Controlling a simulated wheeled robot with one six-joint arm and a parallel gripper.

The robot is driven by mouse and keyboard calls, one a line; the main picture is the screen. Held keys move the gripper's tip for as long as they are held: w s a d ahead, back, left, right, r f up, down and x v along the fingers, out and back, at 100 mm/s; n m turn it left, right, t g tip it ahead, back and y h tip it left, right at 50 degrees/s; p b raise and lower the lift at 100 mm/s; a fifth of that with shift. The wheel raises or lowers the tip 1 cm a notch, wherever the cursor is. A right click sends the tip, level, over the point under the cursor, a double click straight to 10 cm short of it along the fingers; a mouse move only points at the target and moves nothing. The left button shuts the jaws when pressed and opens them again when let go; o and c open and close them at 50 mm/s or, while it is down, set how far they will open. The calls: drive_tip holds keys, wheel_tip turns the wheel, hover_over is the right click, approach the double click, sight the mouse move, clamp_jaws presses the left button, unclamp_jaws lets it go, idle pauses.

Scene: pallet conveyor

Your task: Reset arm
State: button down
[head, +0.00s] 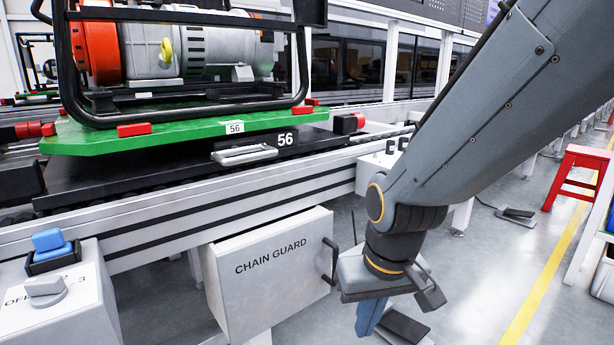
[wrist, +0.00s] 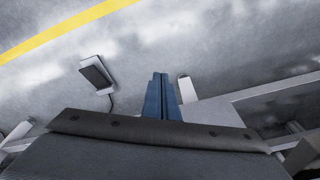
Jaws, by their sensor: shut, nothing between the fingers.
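My gripper (head: 367,320) hangs at the end of my arm, pointing down at the right of the chain guard (head: 268,265). Its blue fingers are shut together with nothing between them, as the wrist view also shows (wrist: 160,95). The chain guard is a light grey box panel with a black handle (head: 330,262), close to the left of my wrist in the picture. I cannot tell the exact gap between them. Below the fingers is grey floor.
A conveyor (head: 180,215) carries a green pallet (head: 190,132) with a framed orange-and-grey machine (head: 180,48). A control box with a blue button (head: 52,243) and grey knob (head: 45,287) stands left. A foot pedal (wrist: 97,72) lies near the gripper. A red stool (head: 578,175) stands right.

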drive_tip(key=s+a+r+n+g+p, duration=0.1)
drive_tip(key=s+a+r+n, duration=0.1)
drive_tip(key=s+a+r, duration=0.35)
drive_tip(key=s+a+r+n+g+p, duration=0.1)
drive_tip(key=s+a+r+n+p, duration=0.15)
drive_tip(key=s+a, duration=0.45)
drive_tip(key=d+r+m+p, duration=0.3)
drive_tip(key=d+r+p, duration=0.8)
drive_tip(key=p, duration=0.7)
drive_tip(key=d+r+m+h+p, duration=0.1)
drive_tip(key=d+r+m+p, duration=0.3)
drive_tip(key=d+r+p, duration=0.7)
wheel_tip(320, 180, up, 7)
drive_tip(key=p, duration=0.7)
drive_tip(key=shift+s+f+p, duration=0.2)
drive_tip(key=shift+s+p, duration=0.1)
drive_tip(key=shift+a, duration=0.15)
